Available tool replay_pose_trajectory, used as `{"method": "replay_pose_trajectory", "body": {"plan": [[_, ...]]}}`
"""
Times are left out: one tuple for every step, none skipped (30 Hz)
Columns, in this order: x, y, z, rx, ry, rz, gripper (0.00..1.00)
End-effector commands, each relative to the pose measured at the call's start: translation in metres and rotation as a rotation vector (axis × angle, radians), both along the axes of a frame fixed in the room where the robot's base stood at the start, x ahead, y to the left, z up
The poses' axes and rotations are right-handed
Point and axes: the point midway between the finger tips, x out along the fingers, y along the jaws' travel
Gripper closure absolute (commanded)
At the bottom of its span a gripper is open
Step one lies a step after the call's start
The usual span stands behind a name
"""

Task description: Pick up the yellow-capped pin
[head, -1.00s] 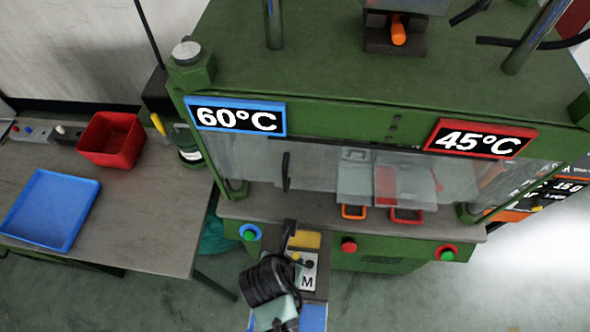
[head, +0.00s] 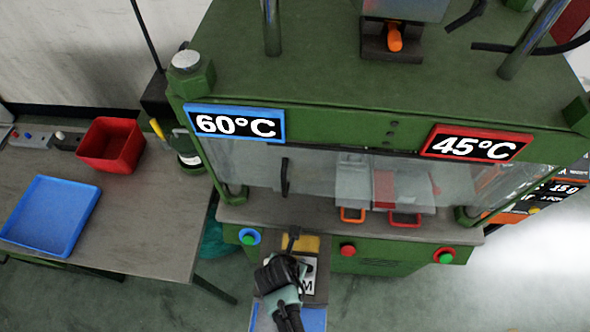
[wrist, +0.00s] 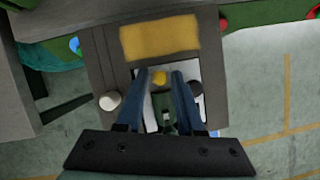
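Nothing is seen gripped. In the head view my gripper (head: 289,262) is over the small stand in front of the green press, and my arm hides the pin there.
A white-capped pin (wrist: 110,101) stands left of the fingers and a black-capped one (wrist: 196,88) close to the right finger. A yellow pad (wrist: 160,37) lies beyond. The press (head: 330,95) rises behind. A blue tray (head: 50,216) and red bin (head: 111,145) are on the left table.

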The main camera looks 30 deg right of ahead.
Motion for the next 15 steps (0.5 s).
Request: {"method": "replay_pose_trajectory", "body": {"plan": [[0.0002,-0.0004,-0.0005,0.000,0.000,0.000,0.63],[0.0002,-0.0004,-0.0005,0.000,0.000,0.000,0.63],[0.0002,-0.0004,-0.0003,0.000,0.000,0.000,0.63],[0.0002,-0.0004,-0.0003,0.000,0.000,0.000,0.63],[0.0002,-0.0004,-0.0003,0.000,0.000,0.000,0.63],[0.0002,-0.0004,-0.0003,0.000,0.000,0.000,0.63],[0.0002,-0.0004,-0.0002,0.000,0.000,0.000,0.69],[0.0002,-0.0004,-0.0002,0.000,0.000,0.000,0.74],[0.0002,-0.0003,-0.0001,0.000,0.000,0.000,0.81],[0.0002,-0.0003,-0.0001,0.000,0.000,0.000,0.87],[0.0001,-0.0003,-0.0001,0.000,0.000,0.000,0.92],[0.0001,-0.0003,-0.0001,0.000,0.000,0.000,0.99],[0.0001,-0.0003,-0.0001,0.000,0.000,0.000,1.00],[0.0001,-0.0002,0.0000,0.000,0.000,0.000,1.00],[0.0001,-0.0002,0.0000,0.000,0.000,0.000,1.00]]}}
